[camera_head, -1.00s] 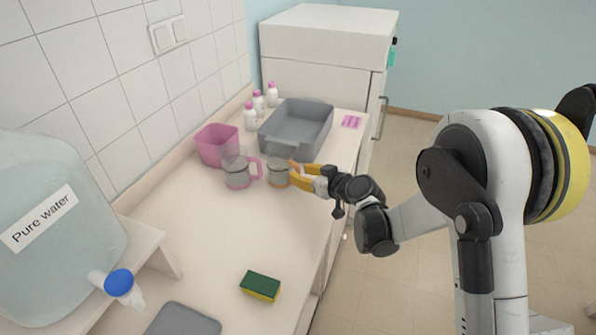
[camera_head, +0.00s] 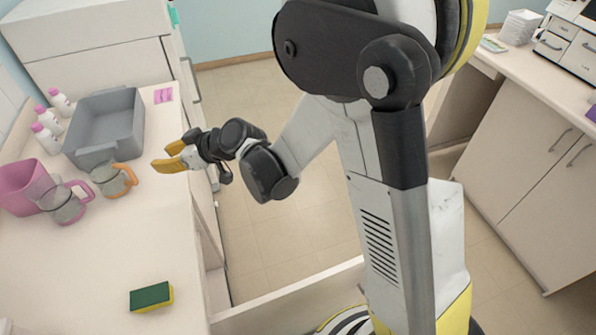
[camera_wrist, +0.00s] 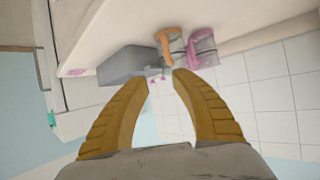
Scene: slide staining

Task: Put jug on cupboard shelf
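A clear jug with an orange handle (camera_head: 108,184) stands upright on the counter, in front of a grey tub. A similar jug with a pink handle (camera_head: 66,206) stands to its left. Both also show at the top of the wrist view, the orange-handled jug (camera_wrist: 178,44) and the pink-handled jug (camera_wrist: 205,48). My gripper (camera_head: 168,156) is open and empty, right of the orange-handled jug and apart from it. Its yellow fingers are spread in the wrist view (camera_wrist: 181,75). Closed cupboard doors (camera_head: 545,185) show at the right; no shelf inside is visible.
The grey tub (camera_head: 128,128), several white bottles (camera_head: 47,138) and a pink bin (camera_head: 14,190) stand around the jugs. A sponge (camera_head: 151,297) lies nearer on the counter (camera_head: 150,235). A pale panel (camera_head: 300,295) juts out from the counter's front.

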